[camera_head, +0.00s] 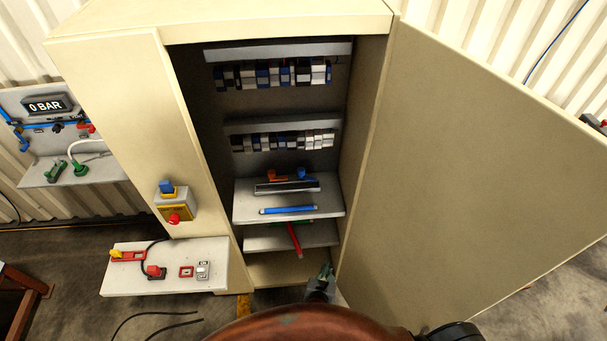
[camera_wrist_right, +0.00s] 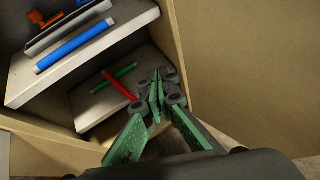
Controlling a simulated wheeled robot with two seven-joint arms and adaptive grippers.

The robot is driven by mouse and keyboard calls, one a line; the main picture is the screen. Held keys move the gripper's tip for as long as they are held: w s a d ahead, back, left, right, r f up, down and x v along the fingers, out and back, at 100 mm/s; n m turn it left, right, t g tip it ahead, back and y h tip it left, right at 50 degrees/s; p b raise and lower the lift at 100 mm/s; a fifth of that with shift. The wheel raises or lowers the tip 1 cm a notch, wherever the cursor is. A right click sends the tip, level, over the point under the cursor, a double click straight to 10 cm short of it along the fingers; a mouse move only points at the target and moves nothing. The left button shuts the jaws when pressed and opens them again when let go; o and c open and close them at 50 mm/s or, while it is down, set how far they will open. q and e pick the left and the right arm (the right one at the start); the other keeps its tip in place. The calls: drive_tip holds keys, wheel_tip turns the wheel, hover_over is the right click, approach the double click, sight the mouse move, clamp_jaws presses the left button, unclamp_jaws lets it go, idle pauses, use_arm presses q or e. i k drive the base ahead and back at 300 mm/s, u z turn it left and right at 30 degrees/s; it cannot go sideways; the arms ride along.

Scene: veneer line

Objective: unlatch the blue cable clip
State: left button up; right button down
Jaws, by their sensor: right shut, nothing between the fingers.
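A small blue clip (camera_head: 303,174) sits beside an orange one (camera_head: 278,178) at the back of the upper cabinet shelf, behind a dark grey channel (camera_head: 287,187). In the right wrist view, only the lower edge of the blue clip (camera_wrist_right: 83,2) shows at the top, so its latch cannot be made out. My right gripper (camera_head: 324,272) is low in front of the cabinet's right side, below and apart from the clip. Its green-padded fingers (camera_wrist_right: 161,84) are shut and empty. My left gripper is not in view.
A blue rod (camera_head: 288,210) lies at the front of the upper shelf. A red rod (camera_head: 294,240) and a green rod (camera_wrist_right: 127,70) are on the lower shelf. The open cabinet door (camera_head: 470,180) stands to the right. A side ledge (camera_head: 215,282) with switches is at left.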

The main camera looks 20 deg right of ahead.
sight(301, 172)
drive_tip(key=i, duration=1.05)
drive_tip(key=u, duration=0.05)
